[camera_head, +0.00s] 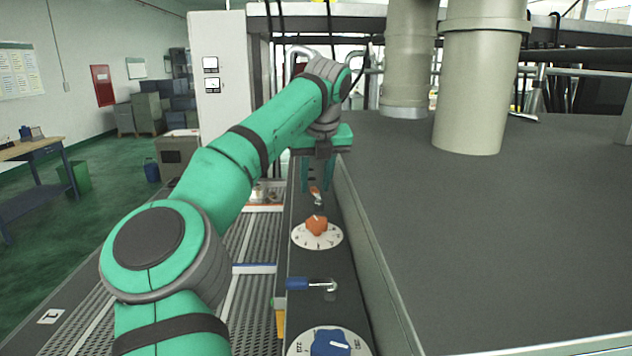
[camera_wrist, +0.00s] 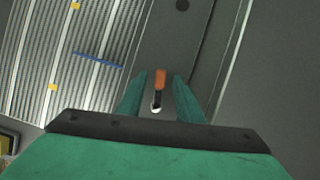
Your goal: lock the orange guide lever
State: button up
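The orange guide lever (camera_head: 315,191) is a small orange handle with a metal shank on the narrow dark panel, partly behind my gripper in the head view. In the wrist view the lever (camera_wrist: 160,79) lies lengthwise, its orange end pointing up in the picture and its pale metal end near my palm. My gripper (camera_head: 318,184) is above the panel, pointing down. Its two green fingers (camera_wrist: 158,77) are open, one on each side of the lever, with gaps visible on both sides. I cannot tell whether the fingertips reach down to the handle's height.
Nearer on the same panel are an orange knob (camera_head: 317,225) on a white dial, a blue-handled lever (camera_head: 311,284) and a blue knob (camera_head: 330,342) on another dial. A large grey housing (camera_head: 480,230) rises to the right. Ribbed metal grating (camera_head: 235,312) lies left.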

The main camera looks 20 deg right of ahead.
jog(key=shift+f, duration=0.1)
grip_shut()
jog(key=shift+w, duration=0.1)
